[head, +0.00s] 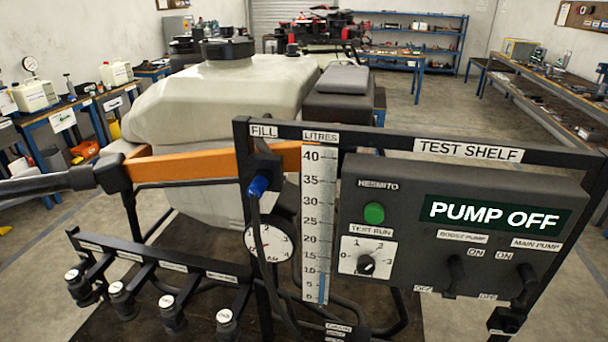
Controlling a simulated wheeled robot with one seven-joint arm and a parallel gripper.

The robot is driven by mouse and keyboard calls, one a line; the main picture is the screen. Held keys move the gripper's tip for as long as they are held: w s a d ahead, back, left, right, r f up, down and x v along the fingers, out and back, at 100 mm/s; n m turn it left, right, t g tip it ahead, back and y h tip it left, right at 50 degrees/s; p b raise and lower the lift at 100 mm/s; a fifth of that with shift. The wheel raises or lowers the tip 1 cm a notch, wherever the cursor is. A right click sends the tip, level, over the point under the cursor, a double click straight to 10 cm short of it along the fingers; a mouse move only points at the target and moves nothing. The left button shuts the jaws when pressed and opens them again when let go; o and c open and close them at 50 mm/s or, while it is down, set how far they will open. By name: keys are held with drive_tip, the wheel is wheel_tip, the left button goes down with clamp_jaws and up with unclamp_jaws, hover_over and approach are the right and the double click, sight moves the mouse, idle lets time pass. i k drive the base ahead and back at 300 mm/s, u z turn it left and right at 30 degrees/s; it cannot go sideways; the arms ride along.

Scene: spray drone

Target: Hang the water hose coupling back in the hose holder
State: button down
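A blue coupling (258,186) sits at a black block (264,162) under the FILL label on the test shelf frame. A dark hose (262,235) hangs down from it. I cannot tell how the coupling is seated in the block. Another black block (507,319) is fixed low on the right post, partly cut off by the lower edge; I cannot tell whether it is the hose holder. The control panel (400,225) shows PUMP OFF, with a green button (374,213), a dial (366,263) and two dark switch levers. My gripper is not in view.
The drone's pale tank (225,95) and orange arm (185,165) stand close behind the frame. A litre scale (319,220) and a gauge (269,243) are beside the panel. Several nozzles (172,310) hang at lower left. Benches line both walls; open floor (440,120) lies at back right.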

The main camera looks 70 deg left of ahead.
sight(257, 186)
drive_tip(key=i, duration=0.15)
drive_tip(key=u, duration=2.9)
drive_tip(key=i, duration=0.45)
drive_tip(key=u, duration=0.3)
drive_tip(key=k, duration=0.4)
drive_tip(key=u, duration=2)
